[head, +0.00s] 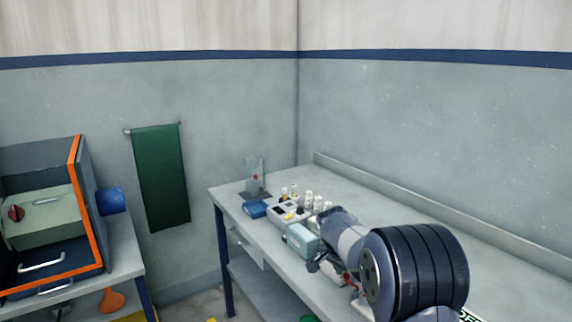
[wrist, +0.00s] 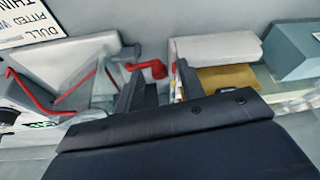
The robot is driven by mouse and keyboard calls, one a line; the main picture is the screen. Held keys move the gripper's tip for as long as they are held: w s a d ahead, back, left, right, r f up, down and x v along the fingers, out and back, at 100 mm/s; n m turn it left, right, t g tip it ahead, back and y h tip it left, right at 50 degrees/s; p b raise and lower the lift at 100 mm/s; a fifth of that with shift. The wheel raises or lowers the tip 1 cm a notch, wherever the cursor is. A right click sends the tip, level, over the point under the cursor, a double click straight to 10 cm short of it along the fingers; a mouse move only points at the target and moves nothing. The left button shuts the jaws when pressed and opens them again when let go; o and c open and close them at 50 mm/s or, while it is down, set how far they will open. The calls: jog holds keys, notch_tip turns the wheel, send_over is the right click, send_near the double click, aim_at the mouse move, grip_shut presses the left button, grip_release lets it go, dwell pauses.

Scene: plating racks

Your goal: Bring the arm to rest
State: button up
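My arm reaches out over the long grey bench (head: 400,235) in the head view. My gripper (head: 318,264) is low over the bench's front side, beside a pale teal box (head: 301,240), and is partly hidden by my own wrist. In the wrist view my gripper (wrist: 160,74) shows two dark fingers standing apart with a gap between them. A red bent part (wrist: 150,68) shows beyond the gap, and I see nothing clearly held.
Small bottles (head: 308,199), a blue box (head: 254,209) and a clear stand stand at the bench's far end. An orange-edged cabinet (head: 82,200) is on the left table. A green towel (head: 161,178) hangs on the wall. A printed sign (wrist: 28,22) lies near my gripper.

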jog(key=shift+s+a+r+n, duration=0.1)
jog(key=shift+s+n, duration=0.05)
jog(key=shift+n, duration=0.25)
jog(key=n, duration=0.1)
jog(key=s+n+y+p, duration=0.1)
jog(key=n, duration=0.1)
jog(key=n+t+p, duration=0.1)
jog(key=shift+s+a+n+y, duration=0.2)
jog(key=shift+a+n+y, duration=0.1)
jog(key=shift+y, duration=0.1)
jog(key=shift+s+n+y+p, duration=0.2)
jog(key=shift+s+n+p, duration=0.1)
jog(key=shift+n, duration=0.35)
jog(key=shift+s+n+y+p, duration=0.15)
jog(key=shift+n+y+p, duration=0.1)
jog(key=shift+n, duration=0.4)
jog(key=shift+s+d+n+y, duration=0.1)
jog(key=shift+s+n+y, duration=0.25)
jog(key=shift+n, duration=0.45)
jog(key=shift+s+d+n+y, duration=0.1)
jog(key=shift+s+n+y, duration=0.15)
jog(key=shift+n, duration=0.55)
jog(key=shift+r, duration=0.25)
jog(key=v, duration=1)
jog(key=shift+s+b, duration=0.15)
jog(key=shift+b, duration=0.3)
jog(key=shift+s, duration=0.1)
